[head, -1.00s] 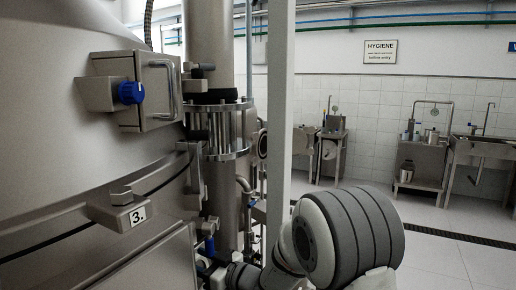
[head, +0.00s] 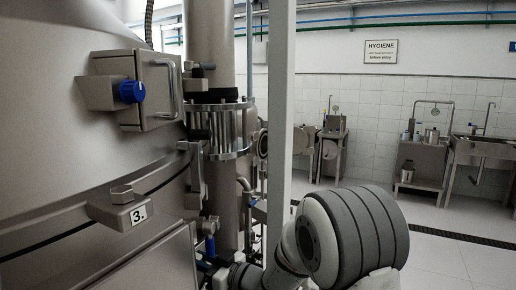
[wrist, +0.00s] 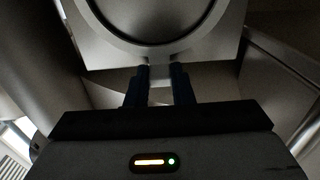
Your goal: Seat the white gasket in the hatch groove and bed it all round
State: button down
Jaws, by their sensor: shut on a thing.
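My gripper (wrist: 160,72) shows in the wrist view with two dark fingers close together. They are shut on a small pale grey piece (wrist: 160,96) at the lower edge of a grey metal plate; I cannot tell what it is. Above the fingers, the plate (wrist: 218,42) carries a round disc (wrist: 150,12) ringed by a dark circular band (wrist: 150,47). The top of this circle is cut off by the frame. I cannot make out a white gasket in either view. The fingers are out of sight in the head view.
A large steel vessel (head: 50,120) fills the left, with a blue-knobbed box (head: 158,85) on it. A vertical pipe (head: 208,40) and a pale post (head: 280,100) stand beside it. Steel sinks (head: 482,150) line the far wall. The floor at right (head: 450,262) is clear.

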jog(key=shift+b+v, duration=0.3)
jog(key=shift+v, duration=2.3)
